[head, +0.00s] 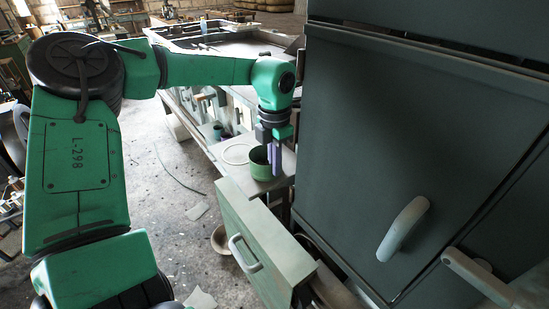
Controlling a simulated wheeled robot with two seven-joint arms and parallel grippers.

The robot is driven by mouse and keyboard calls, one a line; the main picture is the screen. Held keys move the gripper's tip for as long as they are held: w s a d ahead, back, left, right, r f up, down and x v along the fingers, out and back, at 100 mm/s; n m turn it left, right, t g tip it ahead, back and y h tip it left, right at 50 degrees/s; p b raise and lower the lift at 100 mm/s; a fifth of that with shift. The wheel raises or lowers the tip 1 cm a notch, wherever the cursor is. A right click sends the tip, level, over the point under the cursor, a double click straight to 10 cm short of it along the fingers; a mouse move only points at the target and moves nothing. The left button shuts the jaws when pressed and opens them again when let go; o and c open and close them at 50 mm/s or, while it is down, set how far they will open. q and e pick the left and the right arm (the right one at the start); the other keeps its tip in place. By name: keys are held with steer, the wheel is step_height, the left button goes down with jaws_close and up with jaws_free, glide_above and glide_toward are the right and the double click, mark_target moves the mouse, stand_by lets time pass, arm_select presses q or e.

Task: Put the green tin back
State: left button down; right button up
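The green tin (260,170) is an upright, open-topped can near the bench's front corner, left of the big dark cabinet. My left gripper (274,160) points straight down at the tin's right side, with its purple fingers close together at the rim and partly in front of the wall. I cannot tell whether the fingers are closed on the wall or just beside it, nor whether the tin rests on the surface. My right gripper is not in view.
A pale green drawer front (262,240) with a handle stands out below the tin. The dark cabinet (400,130) fills the right side. A pale ring (237,154) lies on the bench left of the tin, and a dark cup (218,131) stands further back. Floor at left is mostly open.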

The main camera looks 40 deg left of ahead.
arm_select(q)
steer(key=shift+f+b, duration=0.25)
steer(key=shift+b, duration=0.05)
steer(key=c, duration=1.1)
jaws_free()
steer(key=shift+d+r, duration=0.1)
steer(key=shift+r, duration=0.1)
steer(key=shift+r, duration=0.3)
step_height(320, 180, up, 12)
steer(key=shift+f+b, duration=0.2)
steer(key=shift+b, duration=0.5)
